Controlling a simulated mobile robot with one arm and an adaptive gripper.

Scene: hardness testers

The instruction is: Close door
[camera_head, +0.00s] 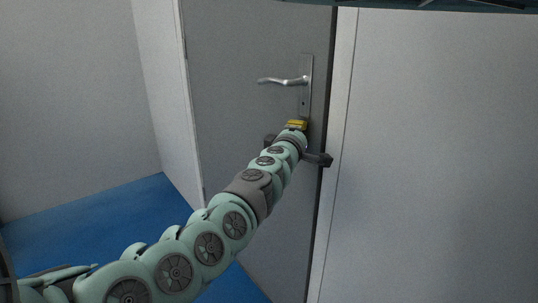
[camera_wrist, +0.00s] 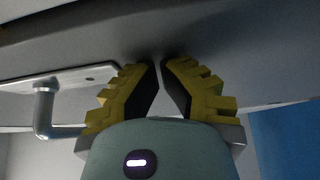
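The grey door (camera_head: 235,45) stands in front of me in the head view, close to its white frame, with a dark strip along its right edge. I cannot tell how far it is from fully closed. Its silver lever handle (camera_head: 285,81) sits on a tall plate near that edge. My gripper (camera_head: 297,124) is just below the handle plate, at the door face. In the wrist view, its yellow-padded fingers (camera_wrist: 159,63) converge with almost no gap at the tips and nothing between them. The tips are at or very near the door surface. The handle (camera_wrist: 45,108) is to their left.
A white door frame (camera_head: 338,120) and pale wall (camera_head: 440,150) are on the right. A white side panel (camera_head: 163,90) and grey wall (camera_head: 70,90) are on the left. The blue floor (camera_head: 120,215) looks clear at left.

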